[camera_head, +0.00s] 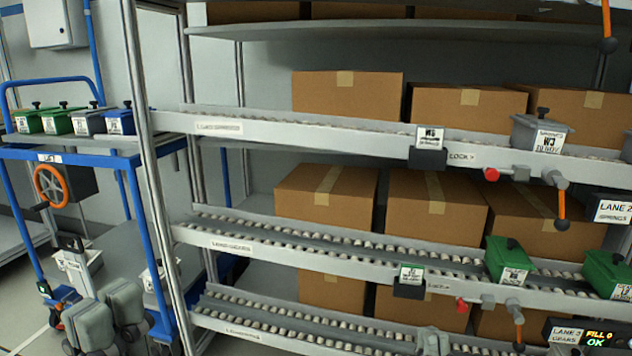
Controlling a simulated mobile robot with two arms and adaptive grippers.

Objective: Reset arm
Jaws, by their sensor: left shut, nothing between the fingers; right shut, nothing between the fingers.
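My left gripper (104,312) appears as grey, rounded shapes at the lower left, in front of the blue cart. Its fingers are shut with nothing held, and its outline blends with the things behind it. The tip of my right gripper (433,342) shows as a small pale grey shape at the bottom edge, in front of the lowest rack lane. It is shut and empty, and most of it is below the picture. Neither gripper visibly holds a bin or carton.
The flow rack's upper rail (330,137) and middle rail (330,267) cross the view. Cartons (345,95) stand behind. A grey bin (541,135) and green bins (508,262) sit on the lanes. A blue cart (75,157) stands left.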

